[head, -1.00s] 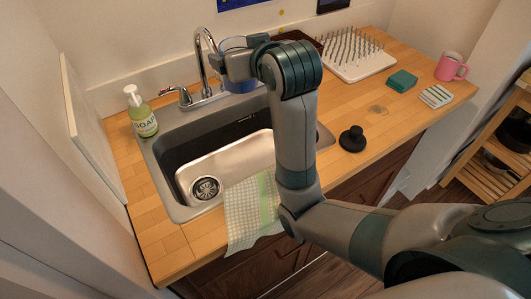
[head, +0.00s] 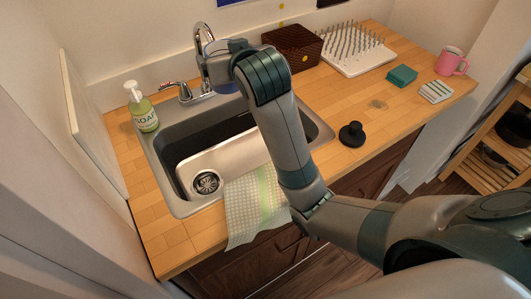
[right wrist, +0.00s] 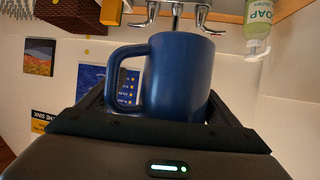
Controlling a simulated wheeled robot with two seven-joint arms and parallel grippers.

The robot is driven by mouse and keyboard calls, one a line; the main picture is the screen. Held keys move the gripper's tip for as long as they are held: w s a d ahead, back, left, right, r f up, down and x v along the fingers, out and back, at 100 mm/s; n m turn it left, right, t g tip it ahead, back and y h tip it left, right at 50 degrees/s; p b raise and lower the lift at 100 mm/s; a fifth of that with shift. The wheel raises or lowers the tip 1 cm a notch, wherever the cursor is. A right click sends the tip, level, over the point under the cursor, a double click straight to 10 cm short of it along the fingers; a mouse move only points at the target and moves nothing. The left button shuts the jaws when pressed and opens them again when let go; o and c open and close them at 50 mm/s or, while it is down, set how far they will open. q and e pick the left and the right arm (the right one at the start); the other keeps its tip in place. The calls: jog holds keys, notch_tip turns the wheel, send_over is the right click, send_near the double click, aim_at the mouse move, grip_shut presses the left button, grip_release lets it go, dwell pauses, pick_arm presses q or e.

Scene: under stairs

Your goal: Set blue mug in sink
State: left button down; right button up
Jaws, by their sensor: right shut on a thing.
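The blue mug (right wrist: 180,75) fills the middle of the right wrist view, between the dark fingers of my right gripper (right wrist: 155,112), which is shut on it. The mug's handle is on the left in that view. In the head view, my right gripper (head: 216,66) is at the back of the sink beside the faucet, and only a little of the mug (head: 224,87) shows below it. The sink (head: 232,154) lies below and in front, its visible basin empty, with a drain at the left. My left gripper is not in view.
A faucet (head: 203,50) rises close to the gripper's left. A soap bottle (head: 141,108) stands left of the sink, and a checked towel (head: 250,208) hangs over its front edge. A brown basket (head: 292,46), drying rack (head: 352,58), black stopper (head: 352,134) and pink mug (head: 450,61) are to the right.

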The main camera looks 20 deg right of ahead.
jog(key=w+a+f+m+g+h+p, duration=0.1)
jog(key=w+a+f+m+h+p, duration=0.2)
jog(key=f, duration=0.5)
jog(key=w+a+f+m+g+h+p, duration=0.1)
jog(key=f+m+g+h+p, duration=0.15)
jog(key=f+m+h, duration=0.4)
jog(key=s+d+f+m+g+h+p, duration=0.1)
jog(key=s+d+f+m+g+p, duration=0.1)
jog(key=d, duration=0.6)
jog(key=s+d+f+m+g+h+p, duration=0.2)
jog(key=d+f+g, duration=0.4)
jog(key=d+f, duration=0.3)
jog(key=shift+s+f+m+p, duration=0.2)
jog(key=shift+s+m+p, duration=0.45)
jog(key=shift+m, duration=0.5)
jog(key=shift+w+f+h, duration=0.1)
jog(key=shift+h, duration=0.15)
notch_tip(320, 180, down, 6)
jog(key=b, duration=0.5)
jog(key=shift+f, duration=0.1)
